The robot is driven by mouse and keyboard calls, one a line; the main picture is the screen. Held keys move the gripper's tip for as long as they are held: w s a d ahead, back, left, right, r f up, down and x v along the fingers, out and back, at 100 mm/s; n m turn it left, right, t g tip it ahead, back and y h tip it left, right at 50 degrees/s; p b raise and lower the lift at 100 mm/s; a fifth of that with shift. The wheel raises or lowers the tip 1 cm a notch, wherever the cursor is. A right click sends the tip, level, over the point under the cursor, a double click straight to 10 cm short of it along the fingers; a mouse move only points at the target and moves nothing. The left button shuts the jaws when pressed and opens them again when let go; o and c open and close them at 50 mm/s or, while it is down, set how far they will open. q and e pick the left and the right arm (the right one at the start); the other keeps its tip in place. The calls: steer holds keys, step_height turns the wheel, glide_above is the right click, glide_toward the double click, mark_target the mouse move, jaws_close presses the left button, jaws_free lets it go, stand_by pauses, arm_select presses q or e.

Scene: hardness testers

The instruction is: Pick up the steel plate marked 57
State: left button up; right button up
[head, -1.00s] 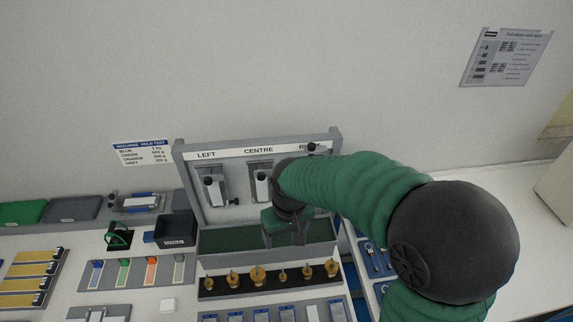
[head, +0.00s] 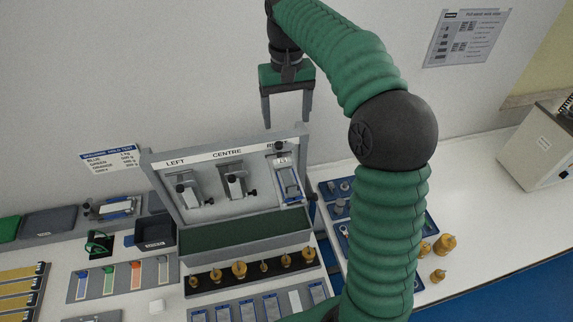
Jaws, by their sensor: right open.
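Several flat steel plates with blue labels lie in a row in a grey rack (head: 250,310) at the bottom of the head view, cut off by its lower edge. The number 57 cannot be read on any of them. A blue-edged plate-like piece (head: 290,183) sits at the right position of the upright board marked LEFT and CENTRE. My right gripper (head: 287,122) is open and empty, fingers pointing down, above the board's top edge and well away from the rack. My left gripper is not in view.
The upright board (head: 225,155) stands behind a green strip (head: 240,232) and a row of brass weights (head: 239,270). A dark bin (head: 156,232) and coloured strips (head: 120,277) lie left. Blue trays (head: 340,195) and loose brass weights (head: 440,247) lie right. The right bench is mostly clear.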

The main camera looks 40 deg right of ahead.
steer(key=p, duration=0.1)
glide_above(283, 163)
steer(key=f, duration=1)
steer(key=shift+s+a+f, duration=0.1)
steer(key=shift+a+f, duration=0.05)
steer(key=shift+a, duration=0.05)
steer(key=f, duration=0.1)
steer(key=f+p, duration=0.1)
steer(key=f, duration=0.1)
steer(key=f+p, duration=0.1)
steer(key=f, duration=0.1)
steer(key=shift+d+f, duration=0.1)
steer(key=shift+d, duration=0.3)
steer(key=shift+d+f, duration=0.15)
steer(key=shift+f, duration=0.05)
steer(key=shift+a+r, duration=0.15)
steer(key=shift+a, duration=0.3)
steer(key=c, duration=1.3)
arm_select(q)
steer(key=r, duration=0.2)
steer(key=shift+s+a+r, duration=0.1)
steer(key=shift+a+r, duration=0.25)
arm_select(e)
steer(key=shift+d, duration=0.2)
jaws_close()
